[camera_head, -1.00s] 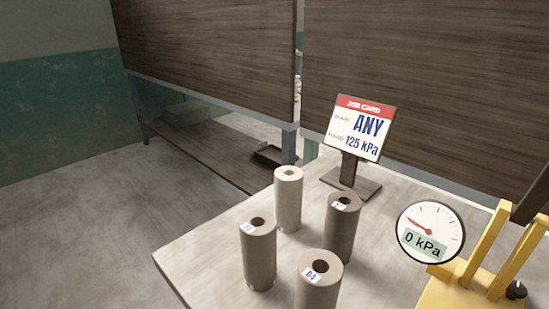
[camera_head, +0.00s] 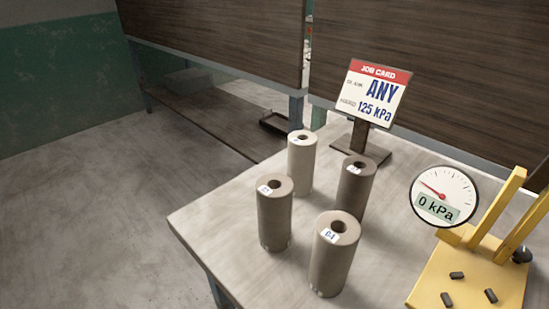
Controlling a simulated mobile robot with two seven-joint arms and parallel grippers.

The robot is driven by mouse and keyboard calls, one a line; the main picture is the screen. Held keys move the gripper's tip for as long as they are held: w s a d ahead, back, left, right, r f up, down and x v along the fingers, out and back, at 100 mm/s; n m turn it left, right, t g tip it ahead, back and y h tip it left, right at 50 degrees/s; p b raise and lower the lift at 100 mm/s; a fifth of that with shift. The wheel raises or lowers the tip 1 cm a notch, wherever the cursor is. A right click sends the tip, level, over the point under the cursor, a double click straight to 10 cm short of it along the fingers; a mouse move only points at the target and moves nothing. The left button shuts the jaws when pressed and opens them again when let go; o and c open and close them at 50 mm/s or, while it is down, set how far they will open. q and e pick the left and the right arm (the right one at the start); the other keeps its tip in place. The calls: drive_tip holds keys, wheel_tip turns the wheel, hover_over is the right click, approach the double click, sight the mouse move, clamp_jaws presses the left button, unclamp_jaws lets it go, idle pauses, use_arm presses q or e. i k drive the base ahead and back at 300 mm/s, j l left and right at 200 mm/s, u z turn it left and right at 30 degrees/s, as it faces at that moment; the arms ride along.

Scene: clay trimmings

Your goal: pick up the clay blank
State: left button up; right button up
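Several upright clay blanks stand apart on the table, each a cylinder with a hole in its top and a small label. A pale one (camera_head: 301,165) is at the back. A dark brown one (camera_head: 355,190) stands to its right. A grey-brown one (camera_head: 275,218) is at the left. A lighter tan one (camera_head: 333,260), its label reading something like D4, is nearest. The job card (camera_head: 376,93) behind them reads "ANY" and "125 kPa". Neither of my grippers shows in the head view.
A yellow fixture (camera_head: 450,275) with upright arms and several small dark pieces stands at the right. A round gauge (camera_head: 443,196) beside it reads 0 kPa. The table (camera_head: 225,215) is bare at its left. A dark tray (camera_head: 274,124) lies beyond it.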

sight(273, 191)
drive_tip(key=i+j+z, duration=0.3)
drive_tip(key=z, duration=0.15)
drive_tip(key=i+j+z, duration=0.2)
drive_tip(key=j+z, duration=0.25)
drive_tip(key=i+j+z, duration=0.2)
drive_tip(key=j+z, duration=1.65)
drive_tip(key=j, duration=0.15)
drive_tip(key=k+l, duration=0.05)
